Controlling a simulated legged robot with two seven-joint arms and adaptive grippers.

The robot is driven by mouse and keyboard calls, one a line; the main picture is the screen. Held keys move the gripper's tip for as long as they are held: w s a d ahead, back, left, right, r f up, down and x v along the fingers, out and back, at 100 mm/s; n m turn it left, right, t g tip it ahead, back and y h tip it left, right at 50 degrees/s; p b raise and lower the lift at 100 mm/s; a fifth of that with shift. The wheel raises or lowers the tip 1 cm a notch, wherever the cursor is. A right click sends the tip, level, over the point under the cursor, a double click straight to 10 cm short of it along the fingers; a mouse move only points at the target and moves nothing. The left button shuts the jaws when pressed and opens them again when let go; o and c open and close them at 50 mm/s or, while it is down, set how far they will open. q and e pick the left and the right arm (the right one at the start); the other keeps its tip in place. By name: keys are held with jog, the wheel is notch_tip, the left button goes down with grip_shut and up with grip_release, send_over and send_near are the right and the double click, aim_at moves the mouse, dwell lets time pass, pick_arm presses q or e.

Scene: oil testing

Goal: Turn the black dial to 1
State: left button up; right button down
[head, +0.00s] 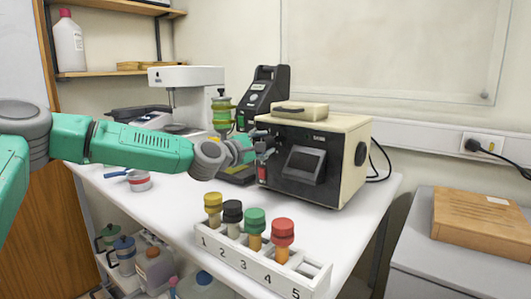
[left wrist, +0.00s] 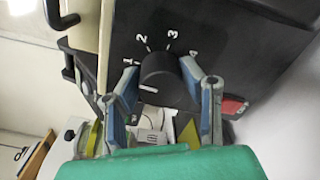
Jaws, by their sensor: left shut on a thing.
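The black dial (left wrist: 158,70) is on the dark front panel of the cream test machine (head: 345,150). In the left wrist view, white numbers 1 to 4 arc around it, with 1 at the left and 4 at the right. A pale mark shows on the dial's lower side; I cannot tell for sure which number the dial points to. My left gripper (left wrist: 160,85) has its blue-grey fingers on either side of the dial and is shut on it. In the head view my left gripper (head: 262,150) is at the panel's left part and the dial cannot be made out. My right gripper is not in view.
A white numbered rack (head: 262,262) with several capped tubes stands at the table's front. A red switch (left wrist: 232,106) is right of the fingers in the wrist view. The table between rack and machine is clear.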

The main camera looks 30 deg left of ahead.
pick_arm(q)
jog(key=shift+a+f+n+b, duration=0.2)
jog(key=shift+n+b, duration=0.1)
jog(key=shift+n, duration=0.2)
jog(key=o, duration=1.1)
jog(key=shift+o, duration=0.2)
jog(key=shift+a+f, duration=0.1)
jog(key=shift+a, duration=0.1)
jog(key=shift+s, duration=0.15)
jog(key=s+a, duration=0.1)
jog(key=s, duration=1)
jog(key=shift+s, duration=0.3)
